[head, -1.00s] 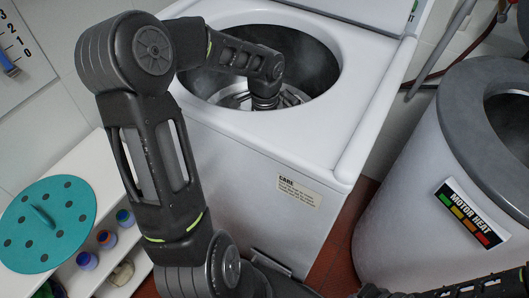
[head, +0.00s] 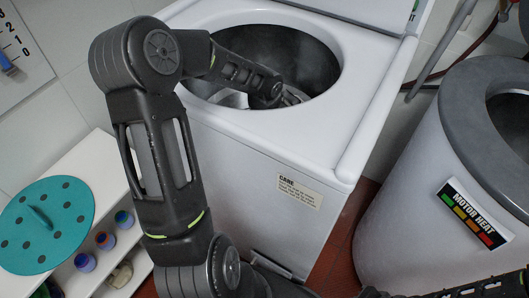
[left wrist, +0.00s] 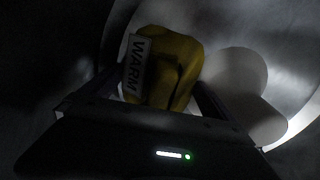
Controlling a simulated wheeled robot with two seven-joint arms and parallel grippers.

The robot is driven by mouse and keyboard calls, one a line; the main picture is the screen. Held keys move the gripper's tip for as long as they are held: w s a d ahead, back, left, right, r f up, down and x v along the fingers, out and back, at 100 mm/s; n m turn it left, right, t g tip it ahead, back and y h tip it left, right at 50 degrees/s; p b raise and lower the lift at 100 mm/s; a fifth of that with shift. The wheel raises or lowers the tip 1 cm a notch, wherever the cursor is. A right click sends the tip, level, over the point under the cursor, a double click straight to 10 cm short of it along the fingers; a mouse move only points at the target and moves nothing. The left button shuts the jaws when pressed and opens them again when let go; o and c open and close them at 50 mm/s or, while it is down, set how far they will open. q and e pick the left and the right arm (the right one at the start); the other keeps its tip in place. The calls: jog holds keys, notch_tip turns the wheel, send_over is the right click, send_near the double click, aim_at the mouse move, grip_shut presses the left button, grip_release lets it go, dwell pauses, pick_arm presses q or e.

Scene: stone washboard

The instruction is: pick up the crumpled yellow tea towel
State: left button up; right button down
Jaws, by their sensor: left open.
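The crumpled yellow tea towel (left wrist: 176,72) lies inside the metal drum in the left wrist view, lit in otherwise dark surroundings. A pale label reading WARM (left wrist: 137,64) stands at its left side; I cannot tell whether it is attached to the towel. My left gripper (left wrist: 156,92) is open, with one finger on each side of the towel; whether they touch it is too dark to tell. My right gripper is not in view.
The white washer (head: 255,150) has a raised rim around its opening. A grey-rimmed drum labelled MOTOR HEAT (head: 405,200) stands at right. A white shelf (head: 85,165) with a teal disc (head: 65,205) and small pots stands at left. Curved drum walls surround my gripper.

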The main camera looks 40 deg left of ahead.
pick_arm(q)
jog(key=shift+c, duration=0.4)
jog(key=c, duration=1.3)
